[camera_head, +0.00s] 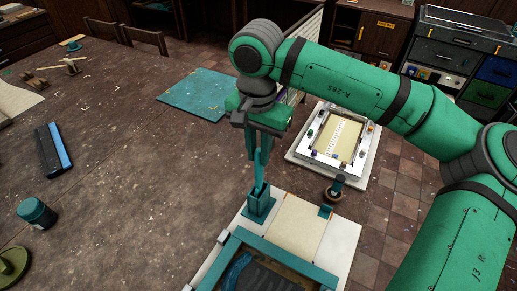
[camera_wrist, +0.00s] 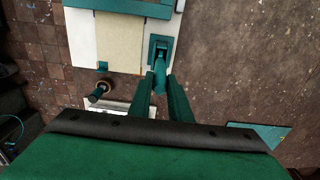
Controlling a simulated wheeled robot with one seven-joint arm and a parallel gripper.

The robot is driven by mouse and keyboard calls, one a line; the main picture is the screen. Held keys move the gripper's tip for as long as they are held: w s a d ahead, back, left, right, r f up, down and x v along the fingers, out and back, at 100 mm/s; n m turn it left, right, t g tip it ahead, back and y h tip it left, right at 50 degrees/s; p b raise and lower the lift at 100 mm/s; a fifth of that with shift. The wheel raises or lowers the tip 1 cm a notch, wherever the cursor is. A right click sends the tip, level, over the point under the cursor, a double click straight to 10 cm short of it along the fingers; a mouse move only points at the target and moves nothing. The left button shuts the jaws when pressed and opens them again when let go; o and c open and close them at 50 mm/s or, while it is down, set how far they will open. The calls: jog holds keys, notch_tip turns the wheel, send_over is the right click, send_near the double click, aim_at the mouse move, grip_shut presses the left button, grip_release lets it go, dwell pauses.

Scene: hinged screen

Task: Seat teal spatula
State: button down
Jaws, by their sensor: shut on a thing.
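The teal spatula (camera_head: 259,174) hangs below my gripper (camera_head: 262,156), which is shut on its upper part. The spatula is close to upright, slightly tilted. Its lower end meets the mouth of a teal upright holder (camera_head: 260,207) on the white board; I cannot tell how deep it sits. In the wrist view my gripper (camera_wrist: 161,77) has its two fingers on either side of the spatula (camera_wrist: 160,68). The holder (camera_wrist: 158,47) shows just beyond the fingertips there.
The holder stands at a corner of a white board (camera_head: 342,245) with a teal-framed screen (camera_head: 272,250). A dark-knobbed round tool (camera_head: 334,190) stands beside it. A second framed screen (camera_head: 336,138) lies behind. A teal mat (camera_head: 199,100) lies left. The brown table between is mostly clear.

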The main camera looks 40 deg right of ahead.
aim_at(259, 161)
jog(key=shift+f, duration=1.8)
jog(key=c, duration=1.6)
grip_release()
jog(key=shift+o, duration=0.2)
jog(key=shift+r, duration=0.1)
notch_tip(259, 161, up, 11)
jog(key=shift+a+f, duration=0.1)
jog(key=shift+f, duration=0.05)
jog(key=shift+a, duration=0.1)
